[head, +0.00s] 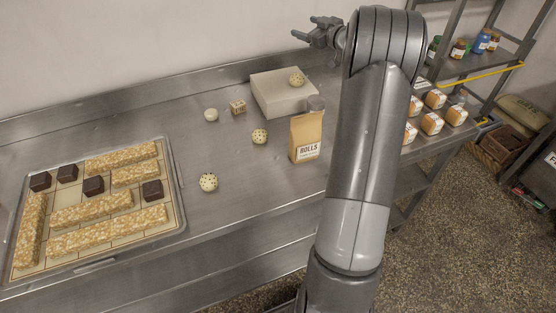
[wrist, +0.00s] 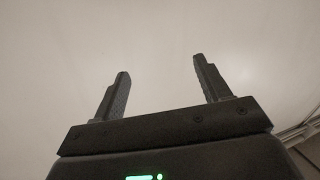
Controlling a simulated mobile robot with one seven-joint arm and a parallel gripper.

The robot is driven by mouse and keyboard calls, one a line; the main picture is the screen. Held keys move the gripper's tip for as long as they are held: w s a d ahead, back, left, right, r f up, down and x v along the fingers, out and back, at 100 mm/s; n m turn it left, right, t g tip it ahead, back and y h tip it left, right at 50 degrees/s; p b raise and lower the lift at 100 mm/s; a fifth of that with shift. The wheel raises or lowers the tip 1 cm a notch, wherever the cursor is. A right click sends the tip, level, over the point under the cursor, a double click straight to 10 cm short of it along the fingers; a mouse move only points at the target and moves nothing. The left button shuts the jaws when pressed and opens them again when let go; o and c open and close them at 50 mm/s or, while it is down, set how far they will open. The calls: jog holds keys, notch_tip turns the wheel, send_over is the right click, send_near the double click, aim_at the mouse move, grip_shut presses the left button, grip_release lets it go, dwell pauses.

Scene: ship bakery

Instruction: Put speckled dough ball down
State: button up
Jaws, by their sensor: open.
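Three speckled, cream-coloured dough balls show in the head view. One dough ball (head: 297,79) rests on top of a pale block or box (head: 285,94) at the back of the counter. A second dough ball (head: 260,136) sits on the steel counter left of the paper bag. A third dough ball (head: 208,182) sits nearer the front, right of the tray. My gripper (head: 302,27) is raised above the back of the counter, pointing left, near the wall. In the wrist view my gripper (wrist: 160,85) is open and empty, with only plain wall between its fingers.
A tray (head: 178,190) with nut bars and dark cubes lies at left. A brown "ROLLS" bag (head: 306,137) stands mid-counter, with a small glass (head: 316,103) behind it. Shelves with jars stand right.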

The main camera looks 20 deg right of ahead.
jog(key=s+a+r+m+h, duration=0.3)
jog(key=a+r+h, duration=0.2)
jog(key=r, duration=0.4)
jog(key=s+a+r+m+g+h, duration=0.2)
jog(key=s+a+m+h, duration=0.15)
jog(key=s+a, duration=0.5)
jog(key=s+a+f+g+y, duration=0.1)
jog(key=s+a+f+g, duration=0.2)
jog(key=s, duration=0.8)
jog(key=s+a+f+g+y, duration=0.1)
jog(key=s+a+f, duration=0.5)
jog(key=s, duration=0.6)
jog(key=s+a+f+g+y, duration=0.1)
jog(key=s+a+f+g, duration=0.3)
jog(key=s+a, duration=0.3)
jog(key=s+f, duration=0.1)
jog(key=s, duration=0.4)
jog(key=shift+s+a+g, duration=0.2)
jog(key=shift+a+g, duration=0.1)
jog(key=shift+a, duration=0.1)
jog(key=shift+o, duration=0.5)
jog(key=shift+y, duration=0.25)
